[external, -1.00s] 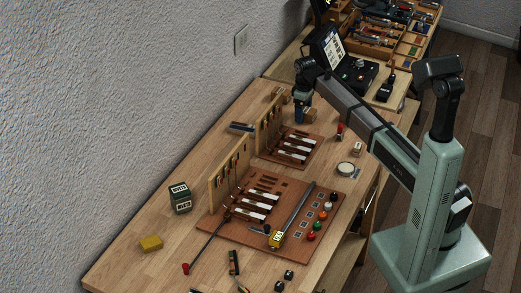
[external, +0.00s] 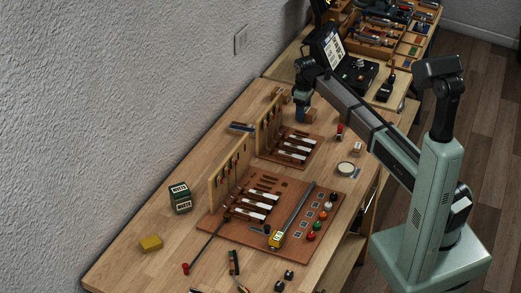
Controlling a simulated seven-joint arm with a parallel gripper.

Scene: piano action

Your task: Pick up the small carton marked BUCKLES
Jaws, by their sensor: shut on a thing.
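My gripper (external: 301,118) is low at the far part of the workbench, beyond the rear wooden rack. It is shut on a small brown carton (external: 311,116), which shows partly at its right side. The fingers hide part of the carton, and any marking on it is too small to read. I cannot tell whether the carton touches the bench. Another small brown box (external: 287,93) lies just behind and to the left of my gripper, partly hidden by the arm.
Two upright wooden racks (external: 213,190) stand on the bench with brown boards in front. A dark green box (external: 180,198), a yellow block (external: 151,243) and a round tin (external: 346,169) lie around them. A black case with a screen (external: 333,47) stands behind. The near left bench is mostly clear.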

